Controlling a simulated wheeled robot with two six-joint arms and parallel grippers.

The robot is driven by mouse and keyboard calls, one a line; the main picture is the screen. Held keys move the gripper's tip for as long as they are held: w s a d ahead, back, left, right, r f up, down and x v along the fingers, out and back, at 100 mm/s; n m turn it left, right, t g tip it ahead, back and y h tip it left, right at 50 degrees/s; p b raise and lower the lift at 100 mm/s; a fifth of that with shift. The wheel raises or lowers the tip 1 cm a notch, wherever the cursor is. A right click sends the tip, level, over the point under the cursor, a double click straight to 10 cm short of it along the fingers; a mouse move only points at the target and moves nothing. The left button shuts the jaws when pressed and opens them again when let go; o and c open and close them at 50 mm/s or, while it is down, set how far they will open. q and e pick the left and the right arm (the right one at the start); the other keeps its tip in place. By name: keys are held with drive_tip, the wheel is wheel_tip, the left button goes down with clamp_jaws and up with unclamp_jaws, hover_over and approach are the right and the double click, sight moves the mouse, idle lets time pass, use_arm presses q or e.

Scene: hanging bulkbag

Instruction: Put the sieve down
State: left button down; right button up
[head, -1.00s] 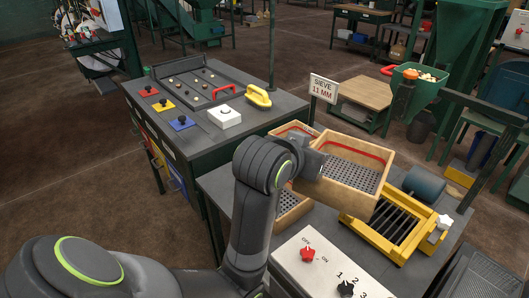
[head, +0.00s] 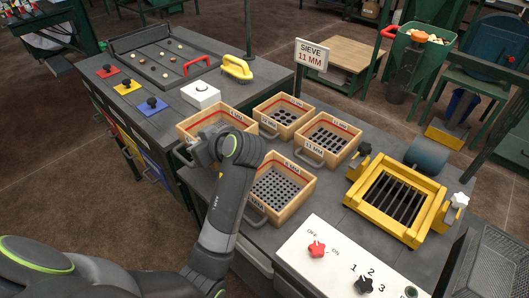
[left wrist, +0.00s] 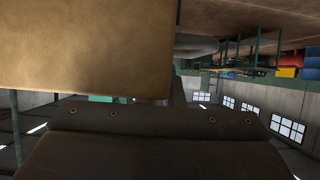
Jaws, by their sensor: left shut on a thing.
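My left gripper (head: 201,150) is shut on a wooden sieve (head: 192,123) with a red line inside. The held sieve is at the left of the sieve group, by the near left edge of the grey table (head: 330,193). My gripper and wrist hide much of it, and I cannot tell whether it touches the table. In the left wrist view its plain wooden side (left wrist: 85,50) fills the upper left. Three other sieves stand on the table: a near one (head: 306,187), a back one (head: 268,128) and a right one (head: 340,160). My right gripper is out of view.
A yellow barred frame (head: 436,192) stands right of the sieves. A white panel with knobs (head: 300,262) is in front. The sign "SIEVE 11 MM" (head: 312,53) stands behind.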

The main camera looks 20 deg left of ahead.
use_arm(q)
wheel_tip(320, 180, down, 5)
drive_tip(key=shift+f, duration=0.15)
wheel_tip(320, 180, down, 4)
drive_tip(key=shift+f, duration=0.3)
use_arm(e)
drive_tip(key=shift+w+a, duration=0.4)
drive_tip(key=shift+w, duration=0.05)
use_arm(q)
drive_tip(key=c, duration=2)
unclamp_jaws()
drive_tip(key=o, duration=0.4)
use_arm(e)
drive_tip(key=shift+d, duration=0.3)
use_arm(q)
drive_tip(key=shift+o, duration=0.2)
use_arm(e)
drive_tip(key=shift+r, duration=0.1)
